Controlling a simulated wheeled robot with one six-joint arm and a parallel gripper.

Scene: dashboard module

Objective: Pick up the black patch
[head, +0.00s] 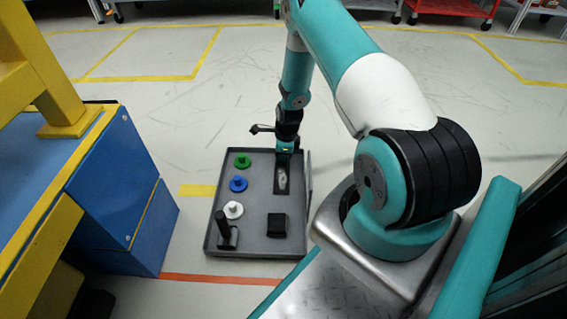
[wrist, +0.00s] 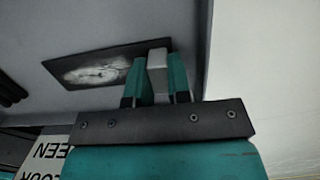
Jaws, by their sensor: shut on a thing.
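The black patch (head: 281,185) is a flat dark rectangle with a pale smudge, in the right part of the grey tray (head: 254,245). In the wrist view the patch (wrist: 75,70) has a light grey upright block at its right end. My gripper (wrist: 157,75) is shut on this grey block, with one teal finger on each side. In the head view my gripper (head: 284,150) reaches down to the far end of the patch. Whether the patch touches the tray floor or is slightly above it, I cannot tell.
Green (head: 242,160), blue (head: 238,184) and white (head: 233,210) knobbed discs stand along the tray's left side. A black upright handle (head: 223,228) is at the near left corner, and a black block (head: 276,224) is nearer than the patch. A blue cabinet (head: 120,200) stands left.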

